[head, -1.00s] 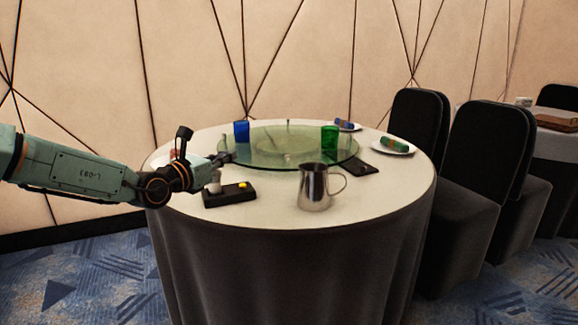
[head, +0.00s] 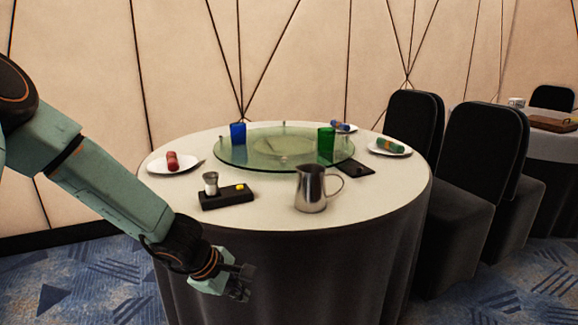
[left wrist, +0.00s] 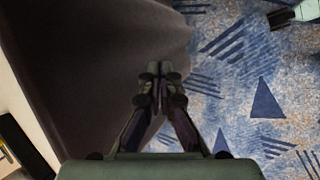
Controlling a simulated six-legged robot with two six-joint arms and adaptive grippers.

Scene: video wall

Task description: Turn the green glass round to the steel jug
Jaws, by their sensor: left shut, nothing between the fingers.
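The green glass (head: 326,146) stands upright on the right part of the round glass turntable (head: 240,163). The steel jug (head: 311,188) stands on the white tablecloth in front of the turntable, its handle to the right. The green glass is behind the jug and slightly to its right, apart from it. My left gripper (head: 240,285) hangs low in front of the table, below the tabletop edge and away from the turntable. In the left wrist view my left gripper (left wrist: 158,75) is shut and empty, over the dark table skirt and carpet.
A blue glass (head: 238,134) stands on the turntable's left side. A black box with a yellow button (head: 228,197) bears a small metal cup (head: 211,183). Plates with rolled napkins and a dark flat object (head: 355,168) lie around the turntable. Black chairs (head: 478,160) stand right.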

